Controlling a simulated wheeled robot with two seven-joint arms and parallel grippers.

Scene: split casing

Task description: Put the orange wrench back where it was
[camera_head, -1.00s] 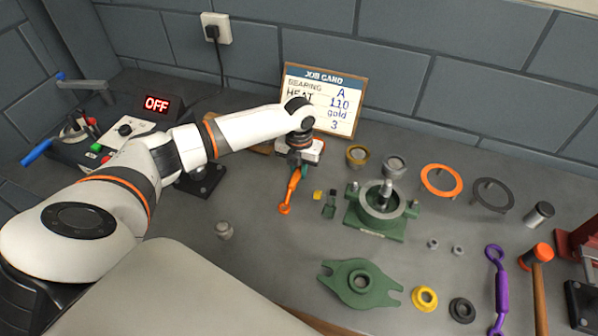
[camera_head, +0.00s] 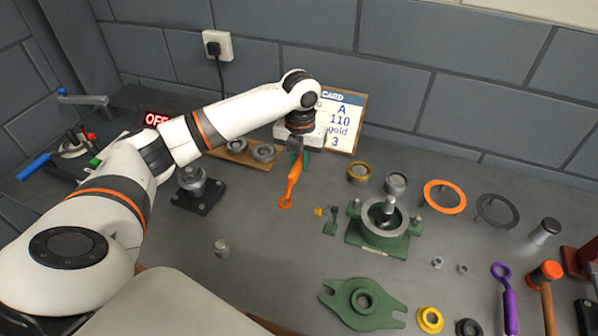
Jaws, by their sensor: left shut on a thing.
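The orange wrench (camera_head: 290,185) is in the head view near the middle, with its ring end pointing down toward the front. My left gripper (camera_head: 297,152) is shut on its upper end, close in front of the job card. The wrench appears to be held above the bench, but its exact height is hard to judge. The upper end of the wrench is partly hidden by the gripper. My right gripper is not in view.
A green housing (camera_head: 378,240) stands right of the wrench, with a small green part (camera_head: 330,221) and yellow piece beside it. A job card (camera_head: 345,115) leans at the wall. A wooden board (camera_head: 240,152) with rings lies behind my left arm. A purple wrench (camera_head: 509,300) lies far right.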

